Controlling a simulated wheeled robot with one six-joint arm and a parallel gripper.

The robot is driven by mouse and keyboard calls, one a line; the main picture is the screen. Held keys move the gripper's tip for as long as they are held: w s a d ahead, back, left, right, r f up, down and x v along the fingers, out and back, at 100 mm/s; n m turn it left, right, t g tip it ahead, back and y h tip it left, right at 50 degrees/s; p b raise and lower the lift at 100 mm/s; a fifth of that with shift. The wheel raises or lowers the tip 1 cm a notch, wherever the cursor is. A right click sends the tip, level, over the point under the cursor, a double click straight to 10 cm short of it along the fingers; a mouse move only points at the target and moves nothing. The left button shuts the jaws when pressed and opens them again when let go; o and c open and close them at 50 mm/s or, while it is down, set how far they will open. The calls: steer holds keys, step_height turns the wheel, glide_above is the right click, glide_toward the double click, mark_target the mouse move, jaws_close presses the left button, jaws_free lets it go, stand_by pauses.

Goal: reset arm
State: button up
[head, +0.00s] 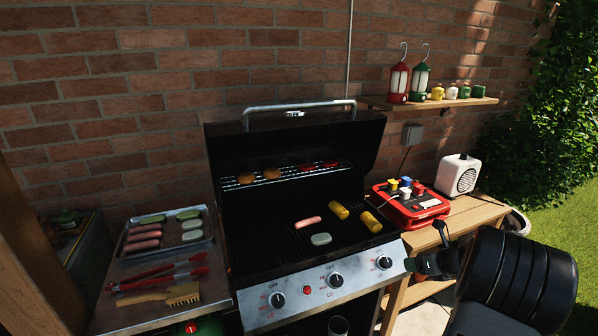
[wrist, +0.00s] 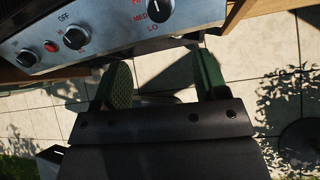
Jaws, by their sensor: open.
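My gripper (wrist: 162,78) is open in the wrist view, its two green-padded fingers apart with only paving visible between them. It is empty. In the head view my dark arm stands at the lower right, and my gripper (head: 432,263) is at the right front corner of the grill, beside the wooden side table. The grill's control panel (wrist: 95,30) lies just beyond the fingers in the wrist view. I cannot tell whether the fingers touch it.
The open grill (head: 270,230) holds a sausage (head: 308,222), corn (head: 371,221) and a pale green slice (head: 321,239). A metal tray (head: 194,248), red tongs (head: 160,278) and a brush (head: 165,296) lie left. A red case (head: 421,210) and white speaker (head: 457,175) stand right.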

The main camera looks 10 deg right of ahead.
steer(key=s+a+n+g, duration=0.6)
steer(key=a+n, duration=0.5)
steer(key=n, duration=0.5)
steer(key=s+a+r+n+h, duration=0.1)
steer(key=s+a+r+n, duration=0.2)
steer(key=a+n, duration=0.3)
steer(key=s+a+r+n+p, duration=0.1)
steer(key=s+a+r+n, duration=0.2)
steer(key=a+n, duration=0.3)
steer(key=s+a+r+n+h, duration=0.1)
steer(key=s+a+r+n, duration=0.2)
steer(key=a+n, duration=0.4)
steer(key=shift+s+t+h, duration=0.2)
steer(key=shift+t+h, duration=0.1)
steer(key=shift+d, duration=0.1)
steer(key=shift+c, duration=0.5)
